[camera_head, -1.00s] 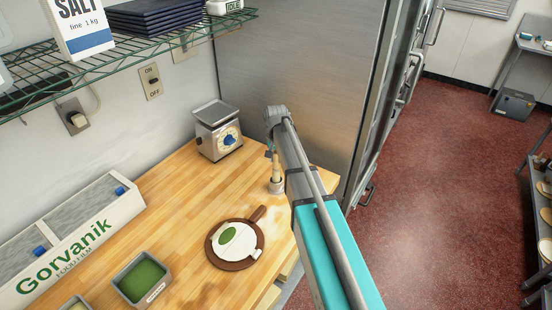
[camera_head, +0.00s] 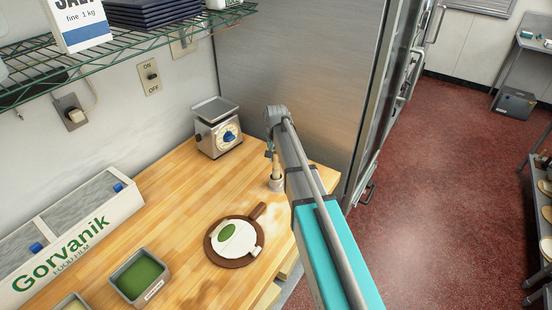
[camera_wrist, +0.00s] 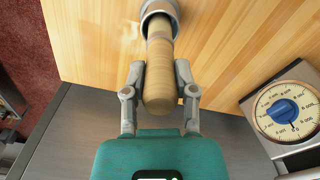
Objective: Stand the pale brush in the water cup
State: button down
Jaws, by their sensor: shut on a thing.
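The pale brush (camera_wrist: 160,85) is a thick light wooden stick in the wrist view, held between the two fingers of my gripper (camera_wrist: 160,72). Its far end reaches into the mouth of the grey water cup (camera_wrist: 148,8) at the top of that view; its tip is hidden inside. In the head view the brush (camera_head: 276,166) stands roughly upright over the small cup (camera_head: 276,184), near the right edge of the wooden counter. My arm hides part of the gripper there. Whether the brush touches the cup's bottom cannot be seen.
A scale with a blue dial (camera_head: 219,133) stands behind the cup. A round brown board (camera_head: 233,242) with a white and green piece lies in front-left. A green-filled tray (camera_head: 140,278) and a Gorvanik film box (camera_head: 75,235) are farther left. A wire shelf (camera_head: 130,45) hangs above.

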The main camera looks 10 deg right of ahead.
jog(key=shift+f+b, duration=0.4)
jog(key=shift+b, duration=0.05)
jog(key=shift+f+b, duration=0.3)
jog(key=shift+c, duration=1.6)
grip_release()
jog(key=shift+r, duration=0.15)
notch_tip(320, 180, up, 14)
jog(key=p, duration=1.4)
jog(key=s+f+n+b, duration=0.2)
jog(key=s+f+b, duration=0.5)
jog(key=s, duration=0.5)
jog(key=s+f+n+b, duration=0.2)
jog(key=s+f+b, duration=0.6)
jog(key=s, duration=0.5)
jog(key=shift+f+n, duration=0.2)
jog(key=shift+n, duration=0.2)
